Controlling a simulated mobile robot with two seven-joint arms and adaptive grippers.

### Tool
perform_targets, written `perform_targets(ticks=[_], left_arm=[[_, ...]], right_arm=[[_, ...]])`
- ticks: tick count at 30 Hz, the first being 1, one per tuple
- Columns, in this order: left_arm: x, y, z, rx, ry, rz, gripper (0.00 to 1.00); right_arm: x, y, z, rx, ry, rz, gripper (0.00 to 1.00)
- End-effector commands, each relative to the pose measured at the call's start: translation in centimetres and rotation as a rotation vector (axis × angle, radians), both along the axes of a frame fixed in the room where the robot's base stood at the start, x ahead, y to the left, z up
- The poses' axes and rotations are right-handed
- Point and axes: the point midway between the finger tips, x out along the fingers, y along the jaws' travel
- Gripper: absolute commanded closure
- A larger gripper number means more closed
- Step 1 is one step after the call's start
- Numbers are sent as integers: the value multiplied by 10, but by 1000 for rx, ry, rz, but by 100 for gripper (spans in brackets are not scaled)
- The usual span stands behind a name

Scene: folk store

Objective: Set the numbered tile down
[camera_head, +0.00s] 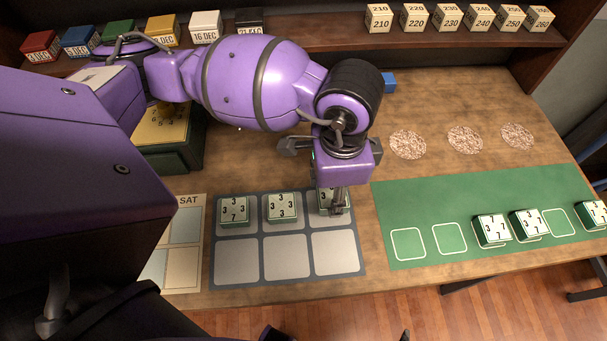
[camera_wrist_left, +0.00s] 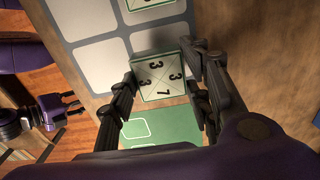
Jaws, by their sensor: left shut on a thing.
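My left gripper (camera_head: 338,208) is shut on a numbered tile (camera_head: 327,198), white-topped with green sides, at the top right cell of the grey mat (camera_head: 262,238). In the left wrist view the held tile (camera_wrist_left: 158,78) shows 3, 3, 3 and 7 between the two fingers. Its underside is hidden, so I cannot tell whether it touches the mat. Two similar tiles, the left one (camera_head: 233,209) and the middle one (camera_head: 281,207), sit in the other top cells. My right gripper (camera_wrist_left: 72,105) shows small at the left of the left wrist view; its opening is unclear.
The mat's bottom cells are bare. A green mat (camera_head: 400,205) at right holds several tiles, including one tile (camera_head: 491,230), and some empty outlined squares. Speckled discs (camera_head: 465,139) lie behind it. A dark green box (camera_head: 180,155) stands at left. Shelf blocks (camera_head: 378,18) line the back.

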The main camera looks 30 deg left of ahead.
Motion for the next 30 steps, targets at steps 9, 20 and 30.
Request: perform_targets(ticks=[9,20,30], left_arm=[[5,6,-36,1,-4,0,86],[5,5,-41,1,-3,-1,86],[5,5,-39,1,-5,0,36]], right_arm=[[3,2,4,2,-7,2,60],[1,2,0,4,-2,2,60],[5,3,2,6,-11,-4,60]])
